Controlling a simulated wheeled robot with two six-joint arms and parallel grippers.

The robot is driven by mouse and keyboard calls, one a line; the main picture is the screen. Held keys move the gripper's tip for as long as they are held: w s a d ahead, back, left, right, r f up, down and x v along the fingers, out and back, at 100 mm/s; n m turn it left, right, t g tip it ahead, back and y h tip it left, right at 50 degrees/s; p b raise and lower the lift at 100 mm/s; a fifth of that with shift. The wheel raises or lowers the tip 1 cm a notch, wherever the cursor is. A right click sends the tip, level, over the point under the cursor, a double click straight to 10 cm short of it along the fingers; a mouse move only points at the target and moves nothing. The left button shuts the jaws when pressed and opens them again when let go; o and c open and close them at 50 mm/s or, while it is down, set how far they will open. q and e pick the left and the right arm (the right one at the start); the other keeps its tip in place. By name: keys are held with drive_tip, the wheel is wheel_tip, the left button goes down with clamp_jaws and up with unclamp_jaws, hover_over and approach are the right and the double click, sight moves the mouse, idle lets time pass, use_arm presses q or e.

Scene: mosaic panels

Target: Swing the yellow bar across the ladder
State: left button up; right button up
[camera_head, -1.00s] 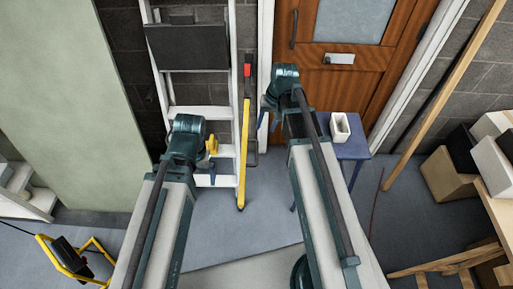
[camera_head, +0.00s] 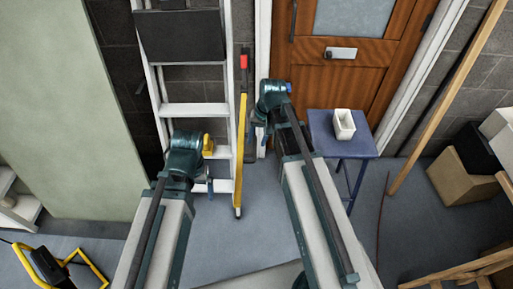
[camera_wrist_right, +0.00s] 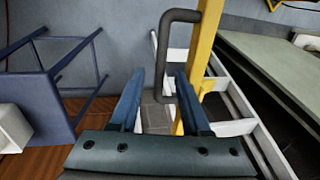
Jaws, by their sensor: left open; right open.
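The yellow bar (camera_head: 241,150) with a red top end hangs upright along the right rail of the white ladder (camera_head: 192,110). A dark U-shaped handle sticks out from the bar, and it shows clearly in the right wrist view (camera_wrist_right: 165,22). My right gripper (camera_wrist_right: 160,70) is open, with blue fingers on either side of the handle's lower part in that view; contact is not clear. In the head view my right gripper (camera_head: 258,135) is just right of the bar. My left gripper (camera_head: 211,184) looks open, in front of the lower ladder. A small yellow piece (camera_head: 208,145) shows beside it, at the ladder.
A blue stool (camera_head: 343,148) with a white container (camera_head: 344,124) stands right of my right arm, before the wooden door (camera_head: 340,70). A pale green panel (camera_head: 60,120) is on the left. Boxes (camera_head: 460,178) and a leaning plank (camera_head: 448,95) are on the right. Some floor is clear.

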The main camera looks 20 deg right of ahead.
drive_tip(key=shift+a+f, duration=0.1)
drive_tip(key=shift+f, duration=0.45)
drive_tip(key=shift+c, duration=0.2)
clamp_jaws()
idle(0.9)
